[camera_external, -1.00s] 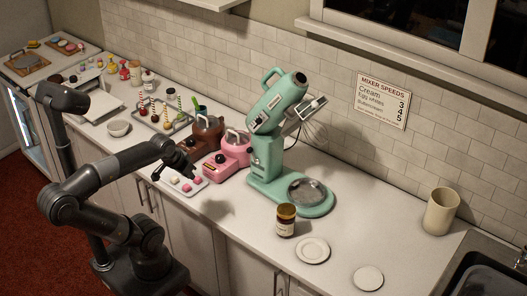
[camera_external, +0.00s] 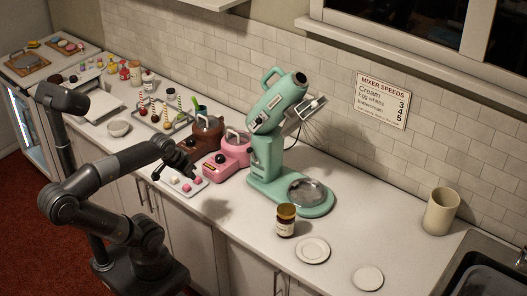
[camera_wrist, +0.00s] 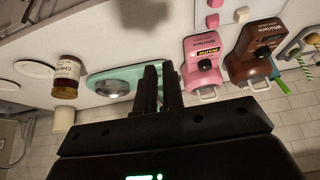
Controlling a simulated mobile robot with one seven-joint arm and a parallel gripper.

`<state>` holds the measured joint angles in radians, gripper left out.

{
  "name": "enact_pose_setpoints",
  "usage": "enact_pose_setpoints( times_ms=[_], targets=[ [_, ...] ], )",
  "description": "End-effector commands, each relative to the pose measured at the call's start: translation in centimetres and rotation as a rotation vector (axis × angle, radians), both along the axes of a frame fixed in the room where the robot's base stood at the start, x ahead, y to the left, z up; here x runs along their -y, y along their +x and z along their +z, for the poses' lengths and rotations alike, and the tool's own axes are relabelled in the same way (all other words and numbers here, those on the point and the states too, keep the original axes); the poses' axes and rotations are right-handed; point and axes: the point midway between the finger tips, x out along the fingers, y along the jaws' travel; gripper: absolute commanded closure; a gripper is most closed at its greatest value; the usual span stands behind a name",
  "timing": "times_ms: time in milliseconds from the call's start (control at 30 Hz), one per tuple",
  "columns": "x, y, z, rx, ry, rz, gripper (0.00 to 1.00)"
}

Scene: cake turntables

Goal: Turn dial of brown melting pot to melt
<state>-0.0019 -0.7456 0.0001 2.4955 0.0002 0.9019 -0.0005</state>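The brown melting pot (camera_external: 208,128) stands on the counter between the tray of decorated sticks and a pink melting pot (camera_external: 228,157). In the wrist view, the brown pot (camera_wrist: 250,42) appears inverted at the upper right, with a dark round dial (camera_wrist: 262,52) on its front. The dial's setting is too small to read. My gripper (camera_external: 187,168) is in front of the two pots, above a small white tray. In the wrist view, my gripper (camera_wrist: 160,68) has its fingers close together with nothing between them. It is apart from the dial.
The pink pot (camera_wrist: 201,55), with its own dark dial, sits beside the brown one. The white tray (camera_external: 163,179) with pink and white pieces lies in front. A mint-green mixer (camera_external: 262,190) and a brown jar (camera_external: 286,222) stand to the right.

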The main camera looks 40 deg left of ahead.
Motion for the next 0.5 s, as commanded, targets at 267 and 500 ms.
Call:
enact_pose_setpoints(
  times_ms=[267, 500],
  targets=[
    [-2.4, 4.5, 2.4, -0.078, -0.009, 0.088, 0.69],
    [-6.6, 10.5, 4.2, -0.175, -0.023, 0.206, 0.49]
  ],
)
